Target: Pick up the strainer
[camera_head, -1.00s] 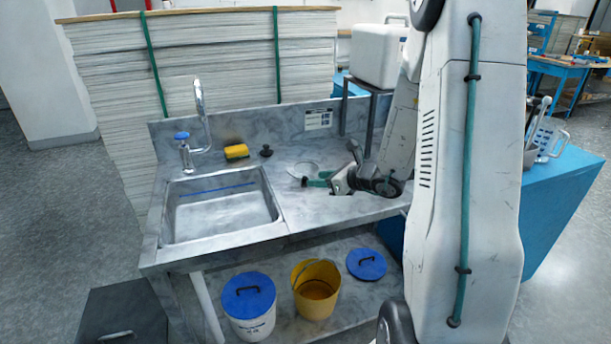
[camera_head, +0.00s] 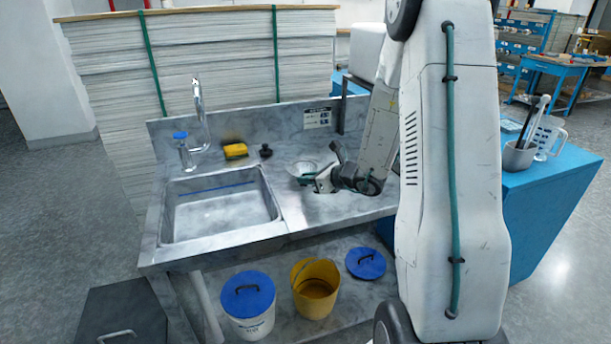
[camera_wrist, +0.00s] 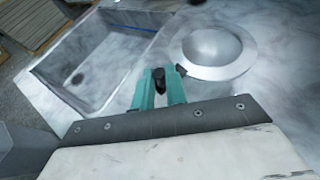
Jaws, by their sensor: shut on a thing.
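The strainer (camera_head: 304,170) is a pale, shallow round bowl with a wide rim, at the counter to the right of the sink. In the wrist view its bowl and rim (camera_wrist: 212,48) show just beyond and to the right of my teal fingertips. My gripper (camera_head: 309,180) is shut on the strainer at the near side of its rim. In the wrist view the fingers of my gripper (camera_wrist: 160,88) have a dark piece between them, and the exact contact is hard to see. Whether the strainer is clear of the counter is hard to tell.
The sink basin (camera_head: 222,208) is empty. A tap (camera_head: 200,110), a yellow sponge (camera_head: 235,151) and a black stopper (camera_head: 266,150) are behind it. A lidded white bucket (camera_head: 249,308) and a yellow bucket (camera_head: 315,290) stand on the shelf below. A blue table (camera_head: 550,190) is at right.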

